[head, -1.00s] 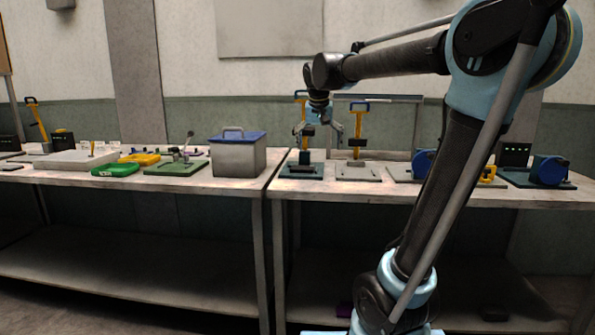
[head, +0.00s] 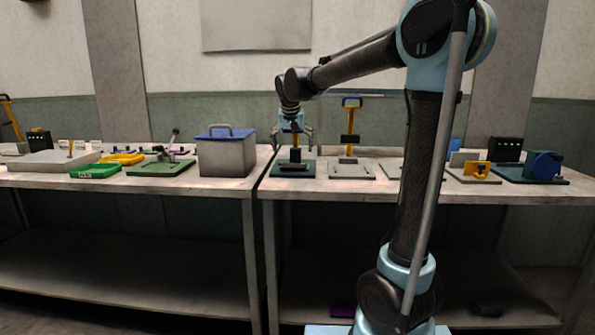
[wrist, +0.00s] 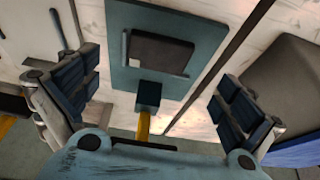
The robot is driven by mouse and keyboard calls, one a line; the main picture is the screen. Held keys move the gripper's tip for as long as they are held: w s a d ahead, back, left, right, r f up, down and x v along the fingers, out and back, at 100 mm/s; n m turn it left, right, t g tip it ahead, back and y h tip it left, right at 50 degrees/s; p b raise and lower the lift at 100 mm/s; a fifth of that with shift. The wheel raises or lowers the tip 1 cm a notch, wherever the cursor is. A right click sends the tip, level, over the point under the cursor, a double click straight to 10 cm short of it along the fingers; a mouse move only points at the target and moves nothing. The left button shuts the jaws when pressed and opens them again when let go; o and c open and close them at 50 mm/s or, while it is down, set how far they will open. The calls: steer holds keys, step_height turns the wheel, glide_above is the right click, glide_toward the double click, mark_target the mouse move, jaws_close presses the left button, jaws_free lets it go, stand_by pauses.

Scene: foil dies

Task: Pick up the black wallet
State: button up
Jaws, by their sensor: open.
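A dark, flat rectangular piece that looks like the black wallet (wrist: 160,52) lies on the teal base plate (wrist: 118,18) of a hand press in the wrist view. In the head view it is a small dark strip (head: 293,168) at the front of that plate. My gripper (head: 293,136) is above this press, around its yellow lever. In the wrist view my gripper (wrist: 158,80) is open and empty, with one finger at each side. The wallet is beyond the fingertips, apart from them. The press's dark block (wrist: 149,94) and yellow column (wrist: 143,125) stand between the fingers.
A grey bin with a blue lid (head: 226,155) stands left of the press. A second press with a yellow lever (head: 350,140) stands to its right. A green tray (head: 95,171) is farther left. A dark item (head: 487,309) lies on the lower shelf.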

mark_target(293, 166)
steer(key=shift+x, duration=4.1)
steer(key=shift+s, duration=0.1)
steer(key=c, duration=1)
